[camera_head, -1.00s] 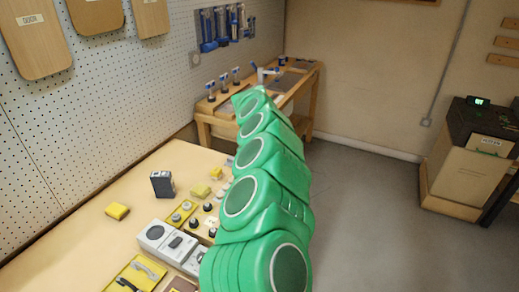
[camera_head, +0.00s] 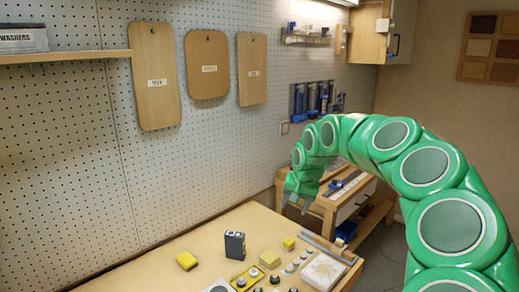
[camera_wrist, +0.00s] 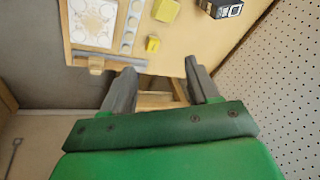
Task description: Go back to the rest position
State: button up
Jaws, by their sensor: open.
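My gripper (camera_head: 295,201) hangs from my green arm above the far right end of the wooden bench (camera_head: 166,260) in the head view. In the wrist view my gripper (camera_wrist: 160,85) has its two grey fingers spread apart with nothing between them. The bench edge and a small yellow block (camera_wrist: 152,44) show beyond the fingertips. The fingers are small and partly blurred in the head view.
A pegboard wall (camera_head: 75,180) with a shelf (camera_head: 65,57) rises behind. A second workbench (camera_head: 345,200) stands farther back.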

jog(key=s+a+r+n, duration=0.25)
jog(key=s+r, duration=0.25)
jog(key=s, duration=0.6)
jog(key=s+d+f+g, duration=0.1)
jog(key=s+d+f, duration=0.1)
jog(key=s, duration=1)
jog(key=s+d+f+g+h, duration=0.1)
jog(key=s+d+f+g, duration=0.1)
jog(key=s, duration=1.1)
jog(key=s+d+f+g, duration=0.2)
jog(key=s+f, duration=0.1)
jog(key=s, duration=1)
jog(key=shift+s+d+f+h, duration=0.15)
jog(key=shift+s+d+h, duration=0.05)
jog(key=shift+d+h, duration=0.1)
